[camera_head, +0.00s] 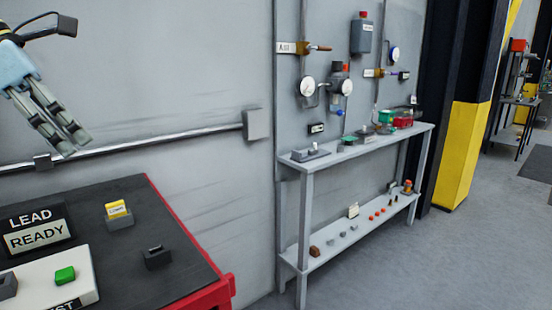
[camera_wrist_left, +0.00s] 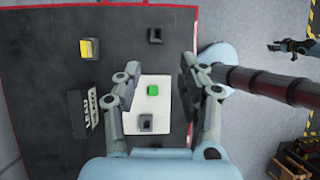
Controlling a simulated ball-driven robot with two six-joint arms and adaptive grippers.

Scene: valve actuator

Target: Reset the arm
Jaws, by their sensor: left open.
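My left gripper (camera_head: 68,142) is open and empty at the upper left of the head view, raised above the black-topped bench (camera_head: 135,200). In the left wrist view its two fingers (camera_wrist_left: 158,86) stand apart, with a white panel (camera_wrist_left: 153,118) seen between them, below. The panel carries a green button (camera_head: 65,274) and a small grey block (camera_wrist_left: 146,122). No contact shows. A dark gripper-like shape (camera_wrist_left: 290,46) at the right of the wrist view is probably my right gripper; its jaws are too small to read.
The bench holds a "LEAD READY" sign (camera_head: 36,228), a yellow card in a grey holder (camera_head: 119,220) and a dark empty-looking holder (camera_head: 157,257). A grey shelf table (camera_head: 350,152) with small parts stands by the wall. A yellow-black pillar (camera_head: 460,150) stands beyond; open floor lies right.

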